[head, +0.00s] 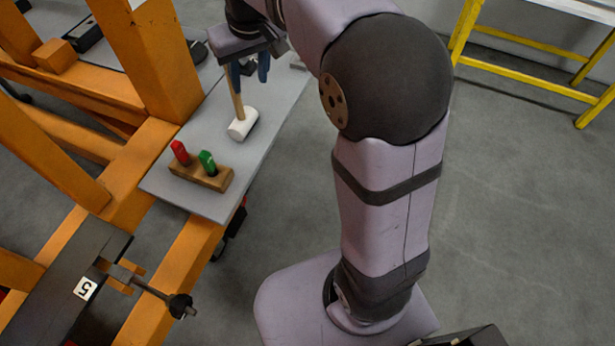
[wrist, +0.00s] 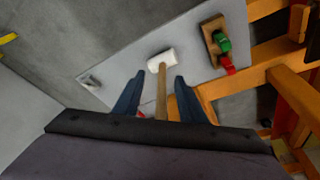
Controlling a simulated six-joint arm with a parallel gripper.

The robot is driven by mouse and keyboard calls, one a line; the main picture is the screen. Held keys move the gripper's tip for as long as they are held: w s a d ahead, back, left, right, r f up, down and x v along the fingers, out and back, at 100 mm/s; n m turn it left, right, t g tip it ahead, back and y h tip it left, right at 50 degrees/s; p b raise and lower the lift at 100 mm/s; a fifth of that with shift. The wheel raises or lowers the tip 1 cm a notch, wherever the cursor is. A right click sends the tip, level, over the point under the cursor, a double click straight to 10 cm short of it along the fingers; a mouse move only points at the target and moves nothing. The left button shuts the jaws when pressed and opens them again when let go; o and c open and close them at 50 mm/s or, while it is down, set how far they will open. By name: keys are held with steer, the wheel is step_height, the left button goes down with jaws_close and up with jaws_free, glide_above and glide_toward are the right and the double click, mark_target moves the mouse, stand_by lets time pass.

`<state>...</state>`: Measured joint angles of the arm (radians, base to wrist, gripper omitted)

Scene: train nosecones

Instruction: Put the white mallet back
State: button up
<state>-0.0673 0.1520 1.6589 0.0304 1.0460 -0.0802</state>
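The white mallet has a white head (head: 242,123) and a pale wooden handle. Its head appears to rest on the grey shelf (head: 271,112), and the handle rises towards my gripper. In the wrist view, the mallet head (wrist: 162,60) lies beyond the fingertips. My gripper (head: 250,76) is above the shelf with its blue fingers apart. In the wrist view, the handle runs between the fingers of my gripper (wrist: 159,76), with a gap visible on each side. The handle's top end is hidden near the gripper body.
A wooden block (head: 201,178) holds a red piece (head: 180,152) and a green piece (head: 207,162) near the shelf's front. A small pale fitting (wrist: 90,83) is on the shelf's other end. Orange frame beams (head: 155,60) stand left. A yellow-legged table (head: 520,42) is far right.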

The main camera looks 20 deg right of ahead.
steer(key=s+d+f+g, duration=0.1)
steer(key=s+d+f, duration=0.1)
steer(key=s+f, duration=0.6)
steer(key=s+d+f+m+g, duration=0.1)
steer(key=s+f+g, duration=0.1)
steer(key=s+f, duration=0.6)
steer(key=s, duration=0.7)
steer(key=shift+d+f+m+h, duration=0.3)
steer(key=shift+d+f, duration=0.05)
steer(key=shift+s, duration=0.1)
